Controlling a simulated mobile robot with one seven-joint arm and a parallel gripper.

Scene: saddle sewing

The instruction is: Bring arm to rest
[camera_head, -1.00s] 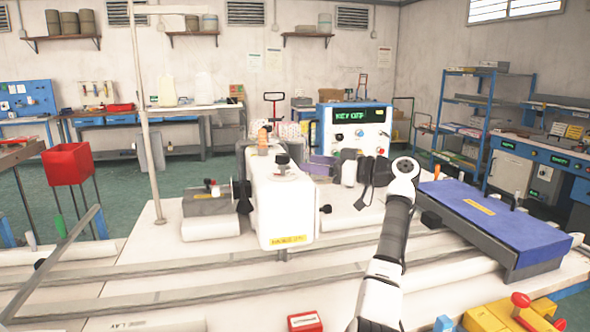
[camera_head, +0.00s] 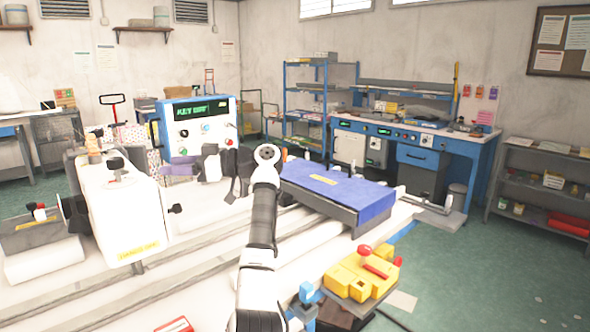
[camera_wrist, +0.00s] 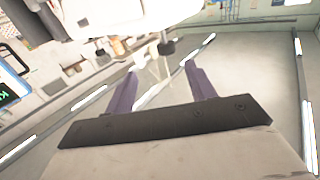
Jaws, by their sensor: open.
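My arm stretches forward over the white worktable (camera_head: 200,290) in the head view. The white sewing machine (camera_head: 125,215) stands on the worktable to the left of my arm. Part of a white machine body also shows at the top of the wrist view (camera_wrist: 100,15), beyond the fingers. I cannot tell the exact gap between gripper and machine.
A blue-topped grey block (camera_head: 335,190) lies just right of my arm. A control box (camera_head: 198,130) with a green display stands behind. A yellow fixture with a red knob (camera_head: 362,272) sits at the table's right edge. Open green floor (camera_head: 480,260) lies to the right.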

